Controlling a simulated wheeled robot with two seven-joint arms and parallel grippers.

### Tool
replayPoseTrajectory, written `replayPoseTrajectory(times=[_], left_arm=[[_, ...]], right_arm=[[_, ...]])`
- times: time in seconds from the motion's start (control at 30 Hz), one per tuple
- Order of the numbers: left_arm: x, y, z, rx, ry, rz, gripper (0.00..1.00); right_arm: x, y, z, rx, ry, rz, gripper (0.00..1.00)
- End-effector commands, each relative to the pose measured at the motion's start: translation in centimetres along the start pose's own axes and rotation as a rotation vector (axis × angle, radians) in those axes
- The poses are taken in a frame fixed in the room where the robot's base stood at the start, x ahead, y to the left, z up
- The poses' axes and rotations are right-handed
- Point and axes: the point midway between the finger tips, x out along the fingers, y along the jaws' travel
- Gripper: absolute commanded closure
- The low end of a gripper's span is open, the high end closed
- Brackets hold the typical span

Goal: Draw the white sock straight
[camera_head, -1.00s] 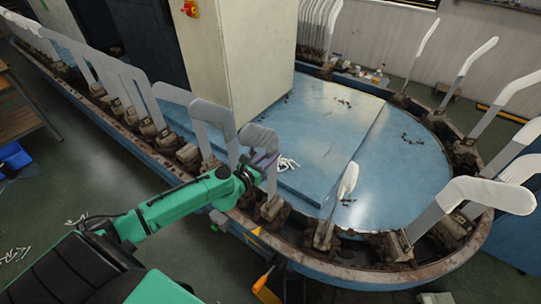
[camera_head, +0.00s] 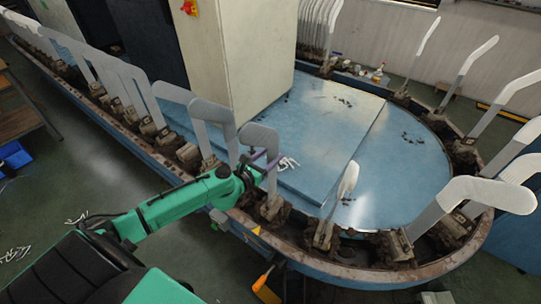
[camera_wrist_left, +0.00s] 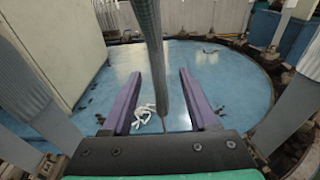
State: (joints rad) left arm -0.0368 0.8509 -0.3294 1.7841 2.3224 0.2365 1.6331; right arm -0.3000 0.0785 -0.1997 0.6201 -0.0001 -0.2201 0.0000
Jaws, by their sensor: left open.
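My left gripper (camera_head: 267,165) is open, with purple fingers either side of an upright foot-shaped board (camera_head: 262,138) at the near rail. In the left wrist view, this board (camera_wrist_left: 150,50) stands nearly edge-on between the spread fingers (camera_wrist_left: 160,95), with visible gaps on both sides. Its covering looks pale grey and finely ribbed; I cannot tell where a sock ends and the board begins. The fingers are at the board's leg part, below its bent toe end. My right gripper is not in view.
Several similar boards line the oval rail, including a white-topped one (camera_head: 348,180) just to the right and another (camera_head: 485,193) at the far right. Loose white strands (camera_head: 288,163) lie on the blue table (camera_head: 400,160). A beige cabinet (camera_head: 240,60) stands behind.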

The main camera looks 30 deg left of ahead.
Motion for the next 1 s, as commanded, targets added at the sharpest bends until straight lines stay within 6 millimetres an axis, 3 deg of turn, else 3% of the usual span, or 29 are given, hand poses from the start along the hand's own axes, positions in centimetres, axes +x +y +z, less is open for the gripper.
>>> replayPoseTrajectory(times=[0.27, 1.0], left_arm=[[-0.4, 0.0, 0.0, -0.001, 0.0, 0.0, 0.4], [-8.9, 0.0, -1.0, -0.001, -0.001, 0.001, 0.4]], right_arm=[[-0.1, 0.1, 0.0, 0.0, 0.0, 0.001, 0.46], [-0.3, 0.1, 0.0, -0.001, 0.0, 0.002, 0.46]])
